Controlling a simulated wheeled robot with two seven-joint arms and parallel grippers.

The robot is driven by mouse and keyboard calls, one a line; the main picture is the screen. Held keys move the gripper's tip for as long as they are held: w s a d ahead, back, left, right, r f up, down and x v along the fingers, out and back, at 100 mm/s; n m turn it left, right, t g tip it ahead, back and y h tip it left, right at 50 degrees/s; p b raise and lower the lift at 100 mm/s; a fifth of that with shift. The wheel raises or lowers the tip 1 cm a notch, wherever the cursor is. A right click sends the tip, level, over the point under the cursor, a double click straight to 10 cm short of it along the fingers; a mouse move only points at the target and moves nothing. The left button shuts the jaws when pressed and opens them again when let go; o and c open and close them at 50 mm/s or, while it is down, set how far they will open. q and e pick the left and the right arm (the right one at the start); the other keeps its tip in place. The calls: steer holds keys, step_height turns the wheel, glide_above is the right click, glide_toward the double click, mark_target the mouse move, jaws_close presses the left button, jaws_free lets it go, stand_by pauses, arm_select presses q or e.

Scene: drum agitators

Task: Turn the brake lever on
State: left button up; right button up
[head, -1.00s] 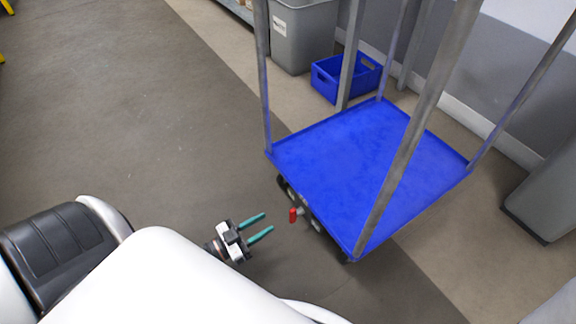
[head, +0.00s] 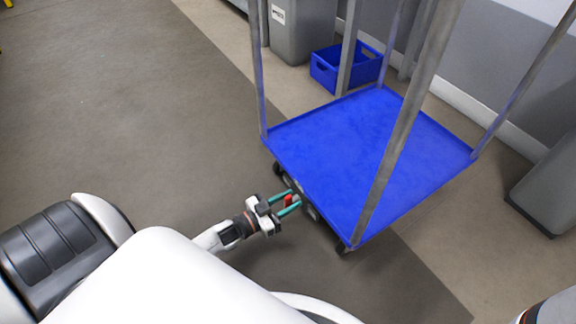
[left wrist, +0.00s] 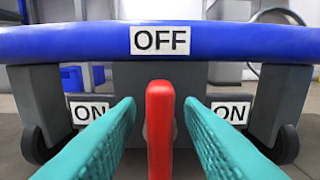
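The red brake lever (left wrist: 160,130) stands upright in the left wrist view, below the OFF label (left wrist: 160,40) on the cart's blue edge. ON labels sit lower on both sides, one at the left (left wrist: 89,110) and one at the right (left wrist: 230,111). My left gripper (left wrist: 159,112) is open, with one teal finger on each side of the lever and visible gaps between. In the head view my left gripper (head: 289,203) is at the cart's near edge, around the red lever (head: 288,199). The blue cart (head: 350,150) has grey posts. My right gripper is not in view.
A blue crate (head: 325,72) and a grey bin (head: 300,35) stand behind the cart. Another grey bin (head: 548,190) is at the right. The cart's wheels show under its near edge. The floor left of the cart is clear.

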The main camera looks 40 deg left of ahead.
arm_select(q)
jaws_close()
stand_by(0.3)
